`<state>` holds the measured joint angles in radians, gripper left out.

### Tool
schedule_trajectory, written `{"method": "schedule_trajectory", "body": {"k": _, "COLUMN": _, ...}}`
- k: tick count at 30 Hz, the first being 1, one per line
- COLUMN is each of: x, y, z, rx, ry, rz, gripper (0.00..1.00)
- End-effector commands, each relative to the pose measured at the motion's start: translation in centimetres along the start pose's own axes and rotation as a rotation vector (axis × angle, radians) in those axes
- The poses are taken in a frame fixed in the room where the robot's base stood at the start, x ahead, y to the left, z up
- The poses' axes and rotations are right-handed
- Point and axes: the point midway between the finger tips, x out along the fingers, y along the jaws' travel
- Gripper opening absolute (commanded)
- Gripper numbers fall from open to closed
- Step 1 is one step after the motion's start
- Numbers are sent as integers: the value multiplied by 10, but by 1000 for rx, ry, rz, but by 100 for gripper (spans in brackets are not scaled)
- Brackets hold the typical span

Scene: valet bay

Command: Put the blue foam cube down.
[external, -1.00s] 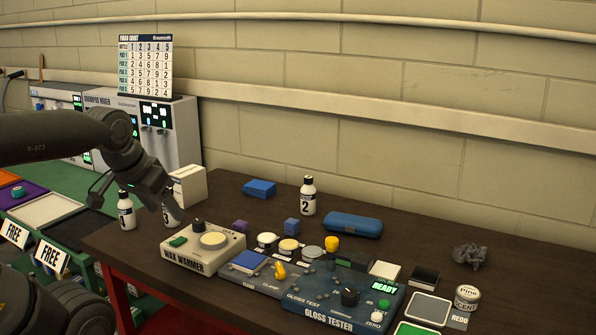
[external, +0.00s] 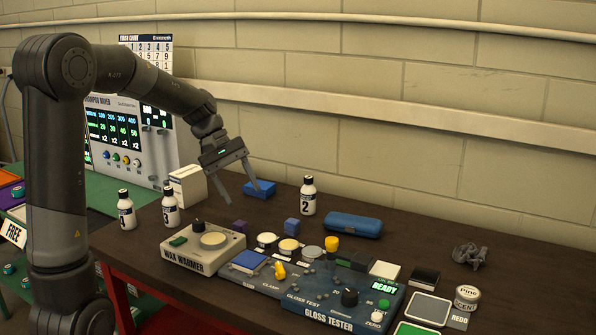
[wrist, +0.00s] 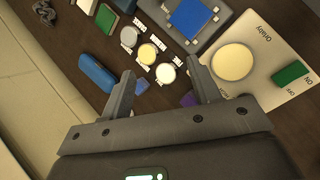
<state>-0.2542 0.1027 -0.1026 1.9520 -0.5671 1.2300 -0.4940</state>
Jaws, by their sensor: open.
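The blue foam cube (external: 292,226) rests on the dark table, behind the row of round pucks. In the wrist view the blue cube (wrist: 142,87) shows partly beside the left finger, which hides some of it. My gripper (external: 238,196) is open and holds nothing. It hangs above the table, left of the cube and clear of it. In the wrist view my gripper (wrist: 159,68) has its fingers spread wide with nothing between them.
A purple cube (external: 240,227) sits left of the blue one. Nearby are the wax warmer (external: 203,248), bottle 2 (external: 308,197), a blue case (external: 353,225), a flat blue block (external: 264,187) and the gloss tester (external: 330,312). Bare table lies toward the wall.

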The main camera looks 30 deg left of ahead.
Motion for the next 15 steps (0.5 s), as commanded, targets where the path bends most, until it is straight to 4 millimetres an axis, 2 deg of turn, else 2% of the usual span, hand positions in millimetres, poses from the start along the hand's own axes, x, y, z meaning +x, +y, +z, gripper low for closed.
{"method": "schedule_trajectory", "body": {"k": 1, "x": 6, "y": 6, "z": -14, "rx": -53, "ry": -43, "rz": 12, "gripper": 56}}
{"method": "schedule_trajectory", "body": {"k": 6, "x": 22, "y": 29, "z": -53, "rx": -228, "ry": -187, "rz": 65, "gripper": 56}}
{"method": "schedule_trajectory", "body": {"k": 15, "x": 52, "y": 53, "z": -128, "rx": -519, "ry": -448, "rz": 158, "gripper": 56}}
